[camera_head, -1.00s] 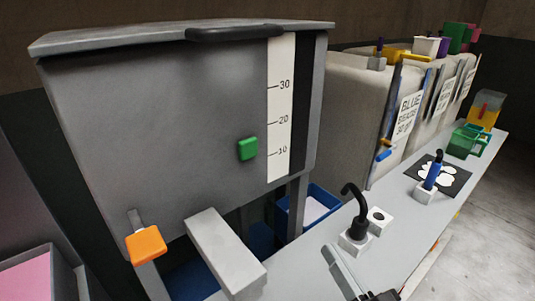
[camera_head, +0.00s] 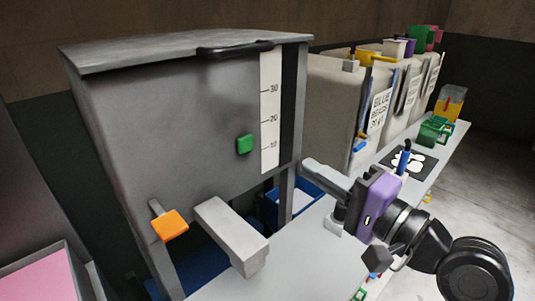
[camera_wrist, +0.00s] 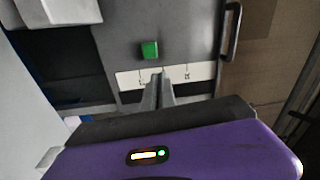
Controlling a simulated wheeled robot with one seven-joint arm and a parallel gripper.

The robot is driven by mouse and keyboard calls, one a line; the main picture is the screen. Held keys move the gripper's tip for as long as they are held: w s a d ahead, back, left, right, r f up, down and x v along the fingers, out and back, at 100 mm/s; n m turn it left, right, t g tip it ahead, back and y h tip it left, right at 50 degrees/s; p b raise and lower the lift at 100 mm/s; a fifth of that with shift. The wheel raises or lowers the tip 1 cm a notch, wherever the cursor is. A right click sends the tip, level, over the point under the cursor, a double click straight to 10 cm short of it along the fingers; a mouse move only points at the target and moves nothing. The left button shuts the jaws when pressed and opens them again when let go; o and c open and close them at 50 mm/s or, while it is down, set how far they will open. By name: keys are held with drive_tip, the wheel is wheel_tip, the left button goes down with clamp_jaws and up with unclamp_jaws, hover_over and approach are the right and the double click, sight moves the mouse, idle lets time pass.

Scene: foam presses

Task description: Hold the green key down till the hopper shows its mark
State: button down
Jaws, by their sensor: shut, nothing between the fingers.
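The grey hopper (camera_head: 165,130) stands at the left in the head view. Its front bears the square green key (camera_head: 245,145), which also shows in the wrist view (camera_wrist: 149,50). Beside the key runs a white scale (camera_head: 270,100) marked 10, 20 and 30, with a dark strip along it. I cannot make out any filling level on the scale. My gripper (camera_head: 308,164), with a purple body, points at the hopper front from the right. Its fingers are shut and empty. In the wrist view the fingertips (camera_wrist: 158,76) lie over the scale, just below the key, apart from it.
An orange key (camera_head: 170,225) sits low on the hopper, beside a grey chute (camera_head: 230,235). A blue bin (camera_head: 303,197) stands beneath, partly hidden by my arm. Several beige hoppers with signs (camera_head: 378,110) stand behind. A green box (camera_head: 434,130) sits far along the bench.

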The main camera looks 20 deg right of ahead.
drive_tip(key=shift+s+a+f+m+g, duration=0.15)
drive_tip(key=shift+a+f+m+g, duration=0.2)
drive_tip(key=shift+f, duration=0.35)
drive_tip(key=shift+a, duration=0.1)
drive_tip(key=p, duration=0.1)
approach(248, 145)
drive_tip(key=x, duration=0.6)
drive_tip(key=shift+w+a, duration=0.1)
drive_tip(key=shift+w, duration=0.3)
